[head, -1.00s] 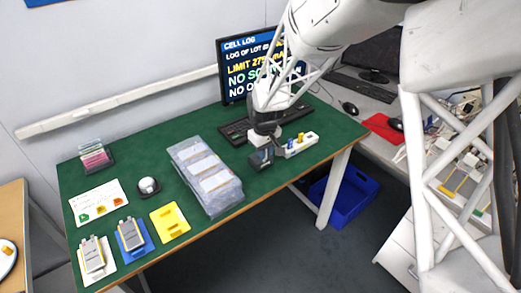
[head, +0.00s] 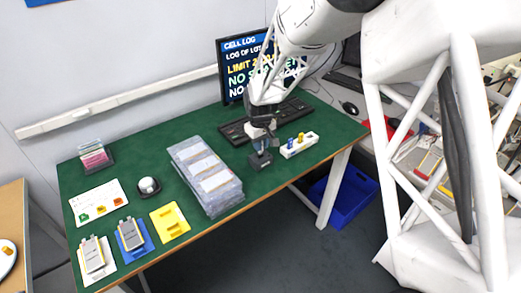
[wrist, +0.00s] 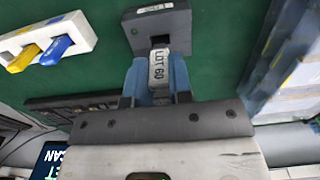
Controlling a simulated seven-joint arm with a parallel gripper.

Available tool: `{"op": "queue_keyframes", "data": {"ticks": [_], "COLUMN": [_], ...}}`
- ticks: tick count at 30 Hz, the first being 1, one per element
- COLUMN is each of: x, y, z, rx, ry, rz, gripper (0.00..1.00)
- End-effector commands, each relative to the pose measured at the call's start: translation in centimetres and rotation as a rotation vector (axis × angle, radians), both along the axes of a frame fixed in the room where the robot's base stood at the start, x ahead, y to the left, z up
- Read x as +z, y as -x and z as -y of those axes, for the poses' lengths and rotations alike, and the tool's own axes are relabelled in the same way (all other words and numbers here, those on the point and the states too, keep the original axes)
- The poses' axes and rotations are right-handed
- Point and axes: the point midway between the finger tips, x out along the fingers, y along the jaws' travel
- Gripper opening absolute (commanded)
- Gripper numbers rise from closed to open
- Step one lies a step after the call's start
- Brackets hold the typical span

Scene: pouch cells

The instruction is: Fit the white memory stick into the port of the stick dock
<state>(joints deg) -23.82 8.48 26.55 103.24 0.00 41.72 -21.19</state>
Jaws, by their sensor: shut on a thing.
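The white memory stick (wrist: 160,72), marked "LOT 60", is held between the blue fingers of my gripper (wrist: 159,62) in the wrist view. The stick dock (wrist: 178,27) is a dark grey block with a small label and a dark square port (wrist: 160,41). The stick's far end is lined up with the port and right at its mouth; I cannot tell whether any of it is inside. In the head view my gripper (head: 260,146) is just above and behind the dock (head: 260,162), and the stick is hidden there.
A white rack (head: 299,146) with a blue and a yellow stick stands to the right of the dock. A keyboard (head: 236,132) lies behind, below the monitor (head: 233,75).

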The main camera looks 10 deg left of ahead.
Motion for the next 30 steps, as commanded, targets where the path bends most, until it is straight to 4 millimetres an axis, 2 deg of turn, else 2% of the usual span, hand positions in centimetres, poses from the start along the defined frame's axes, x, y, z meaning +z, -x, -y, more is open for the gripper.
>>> {"op": "queue_keyframes", "data": {"ticks": [3,9,23,24,28,30], "x": [-1.4,-2.8,-3.2,-3.2,-3.2,-3.2], "y": [0.0,0.0,0.0,0.0,0.0,0.0], "z": [0.0,0.0,0.0,0.0,0.0,0.0], "rx": [0.000,0.000,0.000,0.000,0.000,0.000], "ry": [0.001,0.000,0.000,0.000,0.000,0.000], "rz": [-0.002,0.000,0.000,0.000,0.000,0.000], "gripper": [0.00,0.00,0.00,0.25,0.44,0.46]}}
